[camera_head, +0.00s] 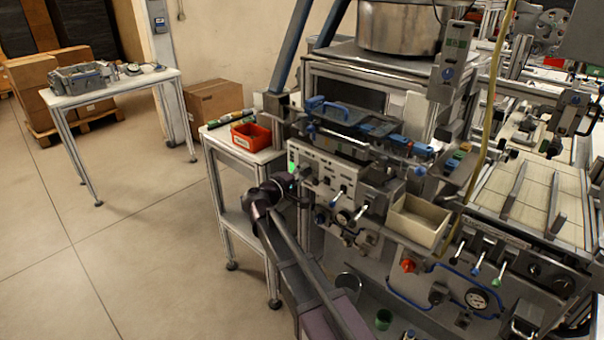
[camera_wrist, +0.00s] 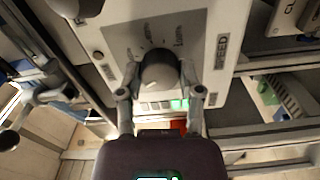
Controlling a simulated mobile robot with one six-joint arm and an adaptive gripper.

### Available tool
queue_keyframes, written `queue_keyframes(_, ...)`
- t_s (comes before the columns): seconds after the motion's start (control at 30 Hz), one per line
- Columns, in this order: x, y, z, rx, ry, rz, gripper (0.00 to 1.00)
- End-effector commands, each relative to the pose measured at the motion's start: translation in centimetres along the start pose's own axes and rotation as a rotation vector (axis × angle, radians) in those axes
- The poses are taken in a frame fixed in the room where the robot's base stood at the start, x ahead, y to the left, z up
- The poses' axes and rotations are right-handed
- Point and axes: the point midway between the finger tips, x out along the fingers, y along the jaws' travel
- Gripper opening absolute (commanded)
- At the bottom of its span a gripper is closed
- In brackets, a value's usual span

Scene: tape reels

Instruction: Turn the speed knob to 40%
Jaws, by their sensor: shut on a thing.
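The dark round speed knob (camera_wrist: 160,68) is on a pale control panel (camera_wrist: 215,85) marked SPEED, in the wrist view. Small scale marks and labels surround the knob, too blurred to read; its exact setting cannot be told. My gripper (camera_wrist: 159,78) has one finger on each side of the knob and is shut on it. In the head view my gripper (camera_head: 288,184) is at the left end of the panel (camera_head: 325,172), and it hides the knob there.
A green light (camera_wrist: 179,104) glows beside the knob. Several levers and knobs line the panel to the right of my gripper. A cream bin (camera_head: 418,222) hangs farther right. A red bin (camera_head: 251,137) stands on a side table at the left.

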Motion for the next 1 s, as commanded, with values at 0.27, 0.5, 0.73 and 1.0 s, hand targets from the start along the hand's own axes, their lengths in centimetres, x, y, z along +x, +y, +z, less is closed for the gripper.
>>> queue_keyframes(0.27, 0.13, 0.05, -0.02, -0.001, -0.001, 0.002, 0.00)
queue_keyframes(0.5, 0.08, 0.03, -0.01, -0.002, 0.000, 0.001, 0.82)
queue_keyframes(0.73, 0.03, 0.01, 0.00, -0.002, 0.000, 0.000, 0.82)
queue_keyframes(1.0, -0.79, 0.01, 0.03, -0.002, 0.000, 0.000, 0.82)
